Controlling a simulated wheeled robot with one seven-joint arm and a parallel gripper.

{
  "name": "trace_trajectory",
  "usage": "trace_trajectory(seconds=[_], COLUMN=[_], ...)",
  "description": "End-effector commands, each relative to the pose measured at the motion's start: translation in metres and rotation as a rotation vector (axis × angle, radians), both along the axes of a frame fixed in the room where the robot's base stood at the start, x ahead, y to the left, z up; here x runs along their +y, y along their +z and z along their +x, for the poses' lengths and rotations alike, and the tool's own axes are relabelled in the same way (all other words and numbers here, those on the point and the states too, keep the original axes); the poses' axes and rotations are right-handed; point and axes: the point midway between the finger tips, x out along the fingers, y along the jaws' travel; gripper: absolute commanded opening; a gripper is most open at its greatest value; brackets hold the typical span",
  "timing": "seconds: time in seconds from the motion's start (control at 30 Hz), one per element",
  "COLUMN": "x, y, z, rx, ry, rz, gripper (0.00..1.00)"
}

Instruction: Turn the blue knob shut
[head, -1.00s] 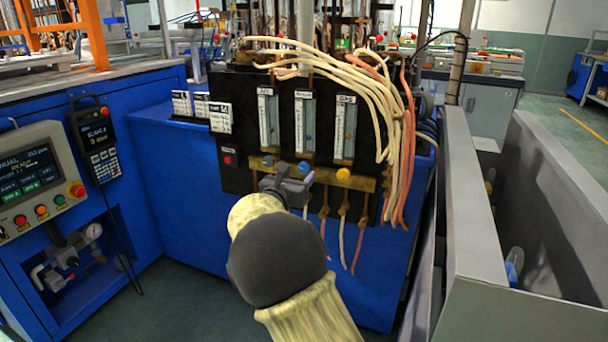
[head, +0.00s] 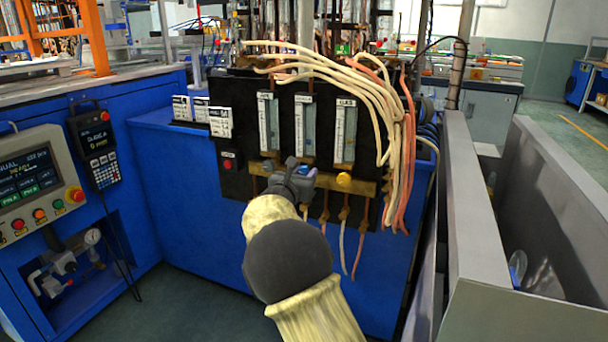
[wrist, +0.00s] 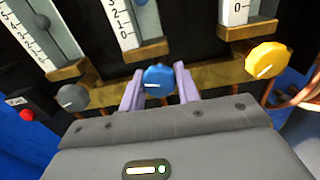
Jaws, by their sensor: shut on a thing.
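The blue knob (wrist: 158,76) is on the brass bar under the middle flow meter. In the wrist view it sits between the two pale purple fingers of my gripper (wrist: 160,84), which are shut on its sides. A short white mark on the knob's face lies nearly level in that view. In the head view my gripper (head: 303,179) is at the middle meter's valve and mostly hides the blue knob.
A yellow knob (wrist: 267,60) is to the right on the bar and a grey knob (wrist: 72,97) to the left. A red button (wrist: 26,114) is farther left. Pale and orange hoses (head: 405,150) hang at the panel's right. Grey metal walls (head: 475,210) stand to the right.

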Motion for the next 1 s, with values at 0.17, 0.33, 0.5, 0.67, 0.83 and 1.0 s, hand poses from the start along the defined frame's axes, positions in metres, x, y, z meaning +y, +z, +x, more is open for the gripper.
trace_trajectory(seconds=[0.17, 0.33, 0.5, 0.67, 0.83, 1.0], x=[0.0002, 0.0005, 0.0004, 0.0004, 0.0004, 0.0004], y=[-0.0036, -0.0044, -0.0015, -0.0005, -0.0006, -0.0004], z=[0.0, 0.0001, 0.0, 0.0, 0.0, 0.0001], rx=[-0.025, -0.071, -0.096, -0.096, -0.096, -0.095], ry=[0.0, 0.001, 0.0, -0.001, 0.0, 0.0], rz=[0.061, 0.174, 0.234, 0.236, 0.236, 0.235], gripper=[0.1, 0.1, 0.1, 0.1, 0.44, 0.54])
